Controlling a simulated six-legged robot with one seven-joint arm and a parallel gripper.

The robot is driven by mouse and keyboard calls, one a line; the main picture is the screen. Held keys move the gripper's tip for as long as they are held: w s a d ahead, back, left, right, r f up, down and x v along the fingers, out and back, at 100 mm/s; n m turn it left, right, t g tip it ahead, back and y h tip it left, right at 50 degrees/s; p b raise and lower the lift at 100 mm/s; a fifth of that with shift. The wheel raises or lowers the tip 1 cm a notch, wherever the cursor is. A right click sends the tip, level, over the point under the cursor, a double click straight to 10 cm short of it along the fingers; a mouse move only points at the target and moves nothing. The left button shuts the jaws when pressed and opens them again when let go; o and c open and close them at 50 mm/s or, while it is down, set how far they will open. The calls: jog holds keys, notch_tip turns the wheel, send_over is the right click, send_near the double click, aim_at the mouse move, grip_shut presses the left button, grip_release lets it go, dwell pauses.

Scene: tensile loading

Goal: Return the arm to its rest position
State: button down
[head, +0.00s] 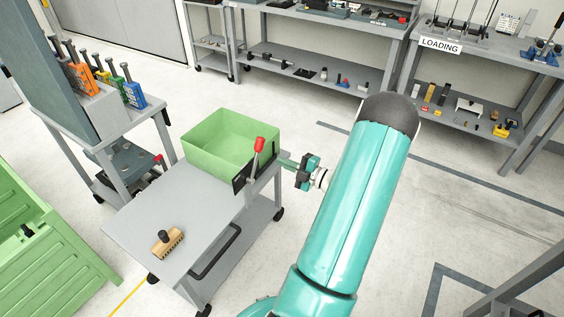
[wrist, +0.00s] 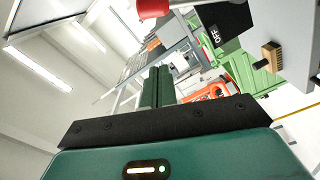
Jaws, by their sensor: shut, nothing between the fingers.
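My teal arm extends up through the middle of the head view and bends down, with my gripper (head: 282,161) beyond it at the right edge of the grey cart (head: 135,228). Its green fingers point left, close to a lever with a red knob (head: 259,144) on a black plate. I cannot tell from the head view whether they touch it. In the wrist view my gripper (wrist: 158,72) shows its two fingers together, with nothing between them. The red knob (wrist: 153,8) is above them at the top edge, and the black plate marked OFF (wrist: 222,22) is to their right.
A green bin (head: 225,140) and a wooden brush (head: 168,243) are on the cart. A tool stand (head: 95,105) and a large green crate (head: 50,240) are at left. Shelves and the LOADING table (head: 440,46) are at the back. Open floor lies right of my arm.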

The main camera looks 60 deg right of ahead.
dwell(0.4)
jog(key=w+a+r+n+g+y, duration=0.3)
jog(key=a+n, duration=0.3)
jog(key=a, duration=0.1)
jog(key=w+a+r+n+g+y, duration=0.2)
jog(key=w+a+r+n+g, duration=0.15)
jog(key=a+n, duration=0.35)
jog(key=w+a+r+n+g+y, duration=0.2)
jog(key=a+r+n+y, duration=0.1)
jog(key=a+n, duration=0.35)
jog(key=s+a+r+n+g+h, duration=0.1)
jog(key=a+r+n+g, duration=0.2)
jog(key=a+n, duration=0.4)
jog(key=s+a+r+n+g+h, duration=0.1)
jog(key=a+r+n+g, duration=0.15)
jog(key=a+n, duration=0.4)
jog(key=s+a+r+n+h, duration=0.3)
jog(key=s+a+r+n, duration=0.1)
jog(key=n, duration=0.8)
jog(key=s+a+r+n+t+h, duration=0.1)
jog(key=s+a+r+n+h, duration=0.3)
jog(key=n, duration=0.9)
jog(key=s+a+r, duration=0.1)
jog(key=s+a, duration=0.1)
jog(key=a, duration=0.1)
jog(key=shift+s, duration=0.35)
jog(key=shift+r, duration=0.1)
